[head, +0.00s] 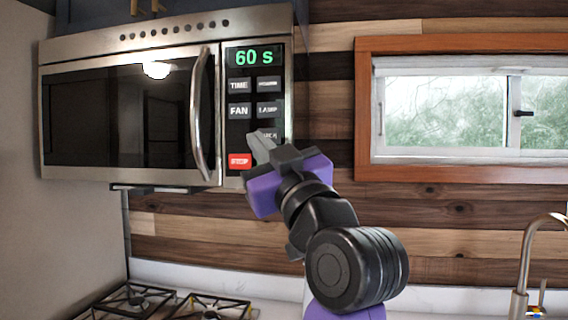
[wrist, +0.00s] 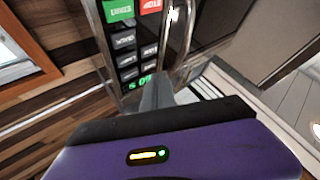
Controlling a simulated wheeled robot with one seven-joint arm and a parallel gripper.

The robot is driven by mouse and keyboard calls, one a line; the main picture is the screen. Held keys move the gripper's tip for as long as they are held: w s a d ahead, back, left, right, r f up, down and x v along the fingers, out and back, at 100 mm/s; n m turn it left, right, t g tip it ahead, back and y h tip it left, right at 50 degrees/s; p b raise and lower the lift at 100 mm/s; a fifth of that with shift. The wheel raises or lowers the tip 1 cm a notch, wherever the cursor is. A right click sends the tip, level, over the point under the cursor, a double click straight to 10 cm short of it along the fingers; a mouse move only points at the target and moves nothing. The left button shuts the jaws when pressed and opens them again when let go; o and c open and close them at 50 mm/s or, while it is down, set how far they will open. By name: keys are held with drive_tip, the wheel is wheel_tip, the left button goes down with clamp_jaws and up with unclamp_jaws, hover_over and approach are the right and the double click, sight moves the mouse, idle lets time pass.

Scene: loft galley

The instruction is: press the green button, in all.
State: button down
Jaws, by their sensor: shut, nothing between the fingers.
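The green button (wrist: 118,10) shows at the top edge of the wrist view, next to the red button (wrist: 150,6). In the head view the green button is hidden behind my gripper (head: 259,147), while the red STOP button (head: 240,160) shows to its left. My gripper is shut and empty, with its fingertips in front of the lower right of the microwave's control panel (head: 233,126). In the wrist view my gripper (wrist: 155,92) shows over the panel's display end. Whether the fingertips touch the panel I cannot tell.
The microwave (head: 120,110) hangs on the wall, its display (head: 253,57) reading 60 s. Its curved door handle (head: 199,115) stands out left of the panel. A gas stove (head: 150,302) lies below, a window (head: 450,110) and a faucet (head: 530,260) to the right.

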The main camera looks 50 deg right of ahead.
drive_tip(key=f, duration=0.1)
drive_tip(key=w+f+n+g+y, duration=0.1)
drive_tip(key=f+n, duration=0.1)
drive_tip(key=f, duration=0.1)
drive_tip(key=shift+w+d+f+g+y, duration=0.1)
drive_tip(key=shift+w+d+g+y, duration=0.05)
drive_tip(key=shift+w+g+y, duration=0.2)
drive_tip(key=w+d+b, duration=0.1)
drive_tip(key=w+d, duration=0.4)
drive_tip(key=d, duration=0.2)
drive_tip(key=shift+d, duration=0.2)
drive_tip(key=shift+d, duration=0.1)
idle(2.0)
drive_tip(key=shift+w+d, duration=0.2)
drive_tip(key=shift+d, duration=0.05)
